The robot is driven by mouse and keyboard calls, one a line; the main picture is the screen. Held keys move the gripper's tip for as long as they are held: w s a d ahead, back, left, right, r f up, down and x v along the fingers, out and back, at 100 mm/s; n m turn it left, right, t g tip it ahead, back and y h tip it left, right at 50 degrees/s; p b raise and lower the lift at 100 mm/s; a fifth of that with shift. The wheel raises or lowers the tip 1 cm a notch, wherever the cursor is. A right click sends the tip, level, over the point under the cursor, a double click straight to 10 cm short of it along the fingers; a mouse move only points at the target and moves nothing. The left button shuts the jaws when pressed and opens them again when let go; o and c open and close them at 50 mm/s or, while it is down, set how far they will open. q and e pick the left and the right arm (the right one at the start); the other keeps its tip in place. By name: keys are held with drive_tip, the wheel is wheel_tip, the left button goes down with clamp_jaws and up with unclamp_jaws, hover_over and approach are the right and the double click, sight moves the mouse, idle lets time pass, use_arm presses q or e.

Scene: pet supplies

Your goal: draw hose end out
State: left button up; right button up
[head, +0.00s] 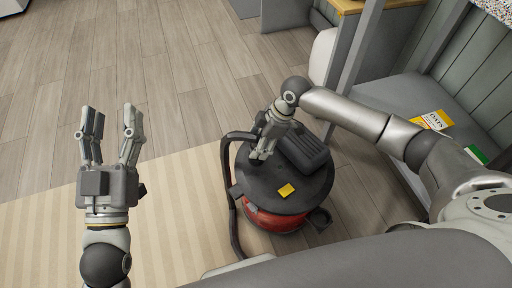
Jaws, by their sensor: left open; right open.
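A vacuum cleaner with a red drum (274,219) and a dark grey lid stands on the floor in the middle of the head view. Its black hose (227,190) runs down the left side and bends over at the top toward the lid, near my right gripper. My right gripper (258,156) is over the left back part of the lid, pointing down, with its fingers hiding part of that area. I cannot tell whether it touches the hose or lid. My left gripper (109,112) is open and empty, over the floor at left, well apart from the vacuum.
A yellow label (286,190) is on the lid, with a raised black handle part (305,148) behind it. A striped beige rug (170,195) lies at left. A grey bench (402,95) with yellow and green packets stands at right. The wooden floor at upper left is clear.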

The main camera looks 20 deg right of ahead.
use_arm(q)
drive_tip(key=shift+s+r+t+h+b, duration=0.1)
drive_tip(key=shift+s+r+t, duration=0.2)
drive_tip(key=shift+r+t, duration=0.25)
drive_tip(key=shift+s+r+t+h+b, duration=0.15)
drive_tip(key=shift+s+r+t, duration=0.2)
drive_tip(key=shift+r, duration=0.3)
drive_tip(key=shift+s+r+t+h+b, duration=0.1)
drive_tip(key=shift+s+r+t, duration=0.25)
drive_tip(key=shift+r, duration=0.25)
use_arm(e)
drive_tip(key=shift+x, duration=1.25)
drive_tip(key=shift+c, duration=0.3)
